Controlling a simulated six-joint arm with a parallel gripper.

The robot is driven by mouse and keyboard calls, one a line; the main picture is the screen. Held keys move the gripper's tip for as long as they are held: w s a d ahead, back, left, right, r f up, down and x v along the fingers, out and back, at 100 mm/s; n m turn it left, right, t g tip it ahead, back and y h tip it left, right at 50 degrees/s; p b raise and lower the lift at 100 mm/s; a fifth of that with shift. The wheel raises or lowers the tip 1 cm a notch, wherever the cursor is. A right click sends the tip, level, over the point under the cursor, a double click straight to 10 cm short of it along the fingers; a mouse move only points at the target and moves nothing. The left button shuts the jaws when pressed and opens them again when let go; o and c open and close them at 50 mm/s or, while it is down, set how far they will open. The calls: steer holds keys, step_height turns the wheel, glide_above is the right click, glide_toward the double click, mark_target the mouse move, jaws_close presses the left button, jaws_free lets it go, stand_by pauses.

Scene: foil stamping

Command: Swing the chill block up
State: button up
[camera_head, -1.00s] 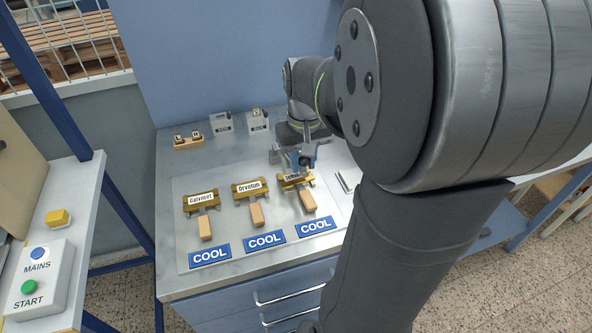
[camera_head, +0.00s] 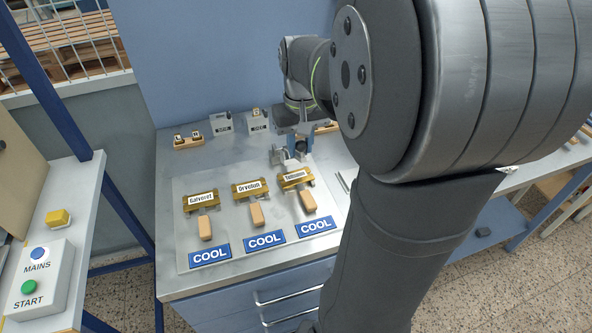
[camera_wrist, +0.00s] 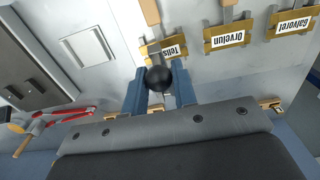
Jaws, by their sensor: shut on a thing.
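My gripper (camera_head: 290,155) is over the right end of the grey plate, just behind the right brass holder (camera_head: 297,178). In the wrist view its two blue fingers (camera_wrist: 158,90) are shut on a round black knob (camera_wrist: 157,79). The part that the knob belongs to is mostly hidden by the knob and fingers, so I cannot tell the chill block's full shape or angle. The right holder's label starts with "Tells" in the wrist view. Below the holder in the head view lies a wooden handle (camera_head: 308,202), with a blue COOL sign (camera_head: 315,226) in front.
Two more brass holders, Orvelun (camera_head: 250,186) and Galvoret (camera_head: 200,198), stand to the left. Small grey boxes (camera_head: 221,124) and a wooden block (camera_head: 188,141) stand at the back. A MAINS and START box (camera_head: 36,275) is at far left. Red-handled pliers (camera_wrist: 70,115) show in the wrist view.

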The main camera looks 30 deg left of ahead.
steer(key=shift+w+a+r, duration=0.1)
steer(key=shift+w+a+r, duration=0.9)
steer(key=shift+r, duration=0.25)
steer(key=shift+w+a+r, duration=0.9)
steer(key=shift+w+a, duration=0.15)
steer(key=shift+w+a+r, duration=0.3)
steer(key=shift+w+a, duration=0.3)
steer(key=shift+w+a+r, duration=0.3)
steer(key=shift+w+a, duration=0.25)
